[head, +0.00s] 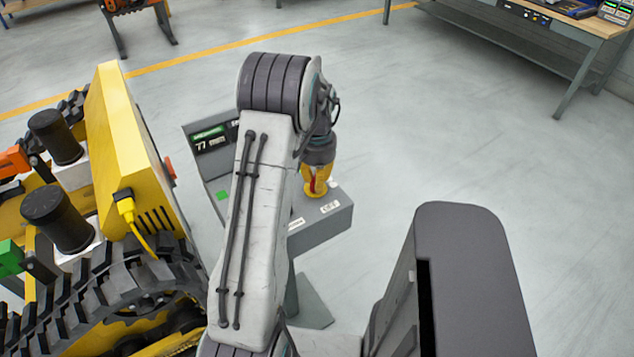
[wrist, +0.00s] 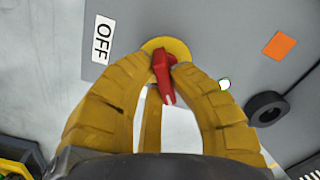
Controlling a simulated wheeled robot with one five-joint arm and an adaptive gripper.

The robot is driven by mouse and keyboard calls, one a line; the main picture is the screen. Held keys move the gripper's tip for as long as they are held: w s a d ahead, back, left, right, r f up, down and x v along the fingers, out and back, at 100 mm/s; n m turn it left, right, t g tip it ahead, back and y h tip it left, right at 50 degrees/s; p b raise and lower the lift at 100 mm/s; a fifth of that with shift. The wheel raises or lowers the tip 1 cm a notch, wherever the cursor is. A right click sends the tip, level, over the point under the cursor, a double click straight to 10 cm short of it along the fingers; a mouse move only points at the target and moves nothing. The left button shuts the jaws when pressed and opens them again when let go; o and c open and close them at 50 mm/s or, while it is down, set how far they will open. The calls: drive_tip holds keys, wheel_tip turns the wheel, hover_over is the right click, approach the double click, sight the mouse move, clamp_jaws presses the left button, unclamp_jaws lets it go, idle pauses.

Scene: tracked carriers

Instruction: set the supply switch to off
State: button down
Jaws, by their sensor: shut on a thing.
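The supply switch is a red handle (wrist: 164,72) on a yellow disc (wrist: 174,46) on a grey panel. The handle's narrow end points down in the wrist view, tilted slightly right. A white OFF label (wrist: 102,40) is to the left of the disc, apart from the handle. My gripper (wrist: 162,72) has yellow fingers on both sides of the handle and is shut on it. In the head view my gripper (head: 317,188) is down at the grey console (head: 330,222), with a bit of red showing between the fingers.
An orange square (wrist: 279,45) and a black round knob (wrist: 267,108) are on the panel to the right. The console has a display (head: 212,138). A yellow tracked carrier (head: 125,150) stands close on the left. A workbench (head: 540,40) is at the back right, with open floor before it.

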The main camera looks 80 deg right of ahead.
drive_tip(key=n+b, duration=0.1)
drive_tip(key=n, duration=0.4)
drive_tip(key=shift+d+f+n, duration=0.1)
drive_tip(key=shift+n, duration=0.2)
drive_tip(key=n, duration=0.4)
drive_tip(key=shift+n+b, duration=0.35)
drive_tip(key=shift+n, duration=0.05)
drive_tip(key=c, duration=1.1)
unclamp_jaws()
drive_tip(key=shift+d, duration=0.1)
drive_tip(key=shift+r, duration=0.2)
wheel_tip(320, 180, up, 12)
drive_tip(key=shift+f, duration=0.1)
